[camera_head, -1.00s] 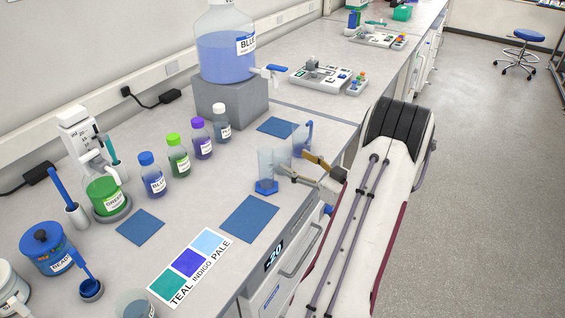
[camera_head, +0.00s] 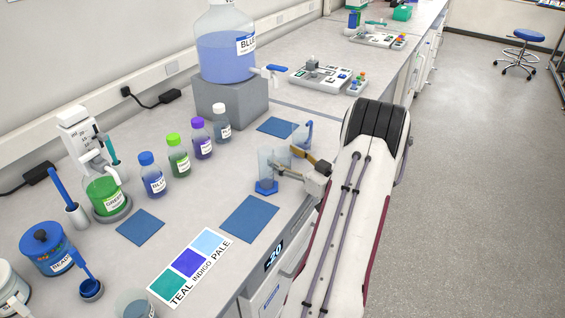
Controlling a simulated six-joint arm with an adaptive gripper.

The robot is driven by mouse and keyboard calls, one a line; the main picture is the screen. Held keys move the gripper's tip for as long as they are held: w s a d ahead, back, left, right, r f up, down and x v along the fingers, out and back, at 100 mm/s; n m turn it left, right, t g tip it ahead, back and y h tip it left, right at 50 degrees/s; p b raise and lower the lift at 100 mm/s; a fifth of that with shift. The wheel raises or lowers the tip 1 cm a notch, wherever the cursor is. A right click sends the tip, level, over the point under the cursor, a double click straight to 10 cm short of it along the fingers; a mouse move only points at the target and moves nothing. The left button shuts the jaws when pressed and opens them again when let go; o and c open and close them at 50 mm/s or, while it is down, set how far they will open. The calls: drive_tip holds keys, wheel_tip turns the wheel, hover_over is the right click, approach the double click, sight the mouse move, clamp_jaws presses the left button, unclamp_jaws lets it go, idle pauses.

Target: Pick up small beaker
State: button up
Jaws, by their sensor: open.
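My gripper (camera_head: 288,162) is open at the right edge of the bench, its fingers pointing left. Close by its fingertips stands a clear, upright vessel (camera_head: 266,165) on a blue hexagonal foot. A second clear piece with a blue part (camera_head: 302,134) is just behind the fingers, partly hidden by them. I cannot tell whether the fingers touch either one. A clear glass vessel that looks like a beaker (camera_head: 134,304) is at the bottom edge, cut off by the frame. Which glass is the small beaker is not certain.
Several capped bottles (camera_head: 179,158) line the bench left of my gripper. A grey block (camera_head: 232,108) bears a large blue-liquid carboy (camera_head: 225,52). Blue mats (camera_head: 249,219) and a colour card (camera_head: 192,266) lie flat. A green flask (camera_head: 103,193) stands at left.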

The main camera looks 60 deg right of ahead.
drive_tip(key=c, duration=1)
drive_tip(key=shift+r, duration=0.15)
wheel_tip(320, 180, up, 10)
idle(0.3)
